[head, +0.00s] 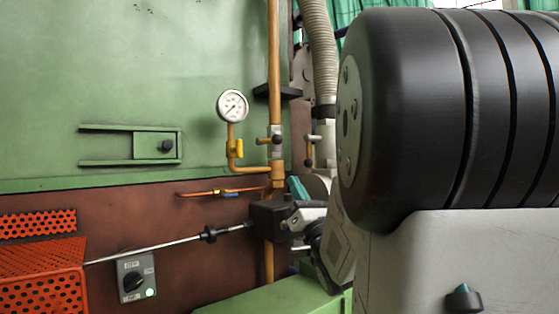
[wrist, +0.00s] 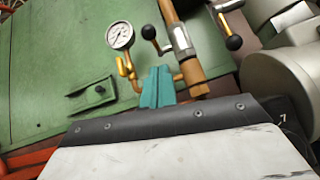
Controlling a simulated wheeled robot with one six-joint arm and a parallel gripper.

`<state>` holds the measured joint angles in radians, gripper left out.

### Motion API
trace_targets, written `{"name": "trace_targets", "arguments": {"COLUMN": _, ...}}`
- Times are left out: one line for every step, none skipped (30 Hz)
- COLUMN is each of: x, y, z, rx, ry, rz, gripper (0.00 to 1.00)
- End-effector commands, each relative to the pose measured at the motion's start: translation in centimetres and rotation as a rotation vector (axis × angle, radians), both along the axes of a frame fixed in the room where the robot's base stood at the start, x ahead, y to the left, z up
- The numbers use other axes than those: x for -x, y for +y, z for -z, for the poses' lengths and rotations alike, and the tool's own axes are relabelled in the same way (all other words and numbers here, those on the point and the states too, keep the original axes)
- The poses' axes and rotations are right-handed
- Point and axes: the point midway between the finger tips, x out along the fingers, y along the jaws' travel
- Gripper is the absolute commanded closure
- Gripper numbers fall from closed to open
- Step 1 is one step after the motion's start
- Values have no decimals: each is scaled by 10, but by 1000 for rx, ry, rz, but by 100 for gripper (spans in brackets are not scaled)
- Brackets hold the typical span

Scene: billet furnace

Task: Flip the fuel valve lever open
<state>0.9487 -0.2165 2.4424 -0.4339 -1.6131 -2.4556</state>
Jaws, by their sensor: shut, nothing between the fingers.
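A vertical orange-brown pipe (head: 274,60) carries a silver valve body (wrist: 181,40) with a short lever ending in a black ball (wrist: 149,32). In the head view the black ball (head: 277,140) shows in front of the pipe, the lever across it. No label shows that this is the fuel valve. My gripper (wrist: 158,86) has teal fingers, shut and empty. In the wrist view it is below the lever's ball, with a visible gap. In the head view my gripper (head: 297,189) is lower and right of the valve, partly hidden by my arm.
A second black-ball lever (wrist: 233,42) is to the right, by the hose (head: 319,50). A pressure gauge (head: 232,106) with a yellow-handled valve (head: 237,148) is to the left. A thin orange pipe (head: 200,194), a rod (head: 170,244) and a switch box (head: 136,279) lie lower left.

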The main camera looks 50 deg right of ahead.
Motion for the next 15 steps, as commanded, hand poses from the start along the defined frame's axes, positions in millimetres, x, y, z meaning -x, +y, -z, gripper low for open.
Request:
{"name": "trace_targets", "arguments": {"x": 0, "y": 5, "z": -1, "rx": 2, "ry": 0, "rz": -3, "gripper": 100}}
{"name": "trace_targets", "arguments": {"x": -1, "y": 6, "z": -1, "rx": 3, "ry": -1, "rz": -4, "gripper": 100}}
{"name": "trace_targets", "arguments": {"x": -2, "y": 7, "z": -2, "rx": 3, "ry": -1, "rz": -5, "gripper": 100}}
{"name": "trace_targets", "arguments": {"x": -3, "y": 8, "z": -3, "rx": 4, "ry": -1, "rz": -6, "gripper": 100}}
{"name": "trace_targets", "arguments": {"x": -4, "y": 8, "z": -5, "rx": 4, "ry": -1, "rz": -6, "gripper": 100}}
{"name": "trace_targets", "arguments": {"x": -7, "y": 8, "z": -8, "rx": 4, "ry": -1, "rz": -6, "gripper": 100}}
{"name": "trace_targets", "arguments": {"x": -9, "y": 8, "z": -11, "rx": 6, "ry": -1, "rz": -6, "gripper": 100}}
{"name": "trace_targets", "arguments": {"x": -12, "y": 7, "z": -14, "rx": 6, "ry": -2, "rz": -6, "gripper": 100}}
{"name": "trace_targets", "arguments": {"x": -16, "y": 6, "z": -19, "rx": 6, "ry": -1, "rz": -7, "gripper": 100}}
{"name": "trace_targets", "arguments": {"x": -19, "y": 5, "z": -23, "rx": 6, "ry": -1, "rz": -7, "gripper": 100}}
{"name": "trace_targets", "arguments": {"x": -23, "y": 3, "z": -28, "rx": 6, "ry": -2, "rz": -6, "gripper": 100}}
{"name": "trace_targets", "arguments": {"x": -28, "y": 1, "z": -33, "rx": 5, "ry": -1, "rz": -5, "gripper": 100}}
{"name": "trace_targets", "arguments": {"x": -32, "y": 0, "z": -38, "rx": 4, "ry": -2, "rz": -6, "gripper": 100}}
{"name": "trace_targets", "arguments": {"x": -35, "y": -1, "z": -41, "rx": 3, "ry": -1, "rz": -5, "gripper": 100}}
{"name": "trace_targets", "arguments": {"x": -40, "y": -3, "z": -47, "rx": 4, "ry": -2, "rz": -5, "gripper": 100}}
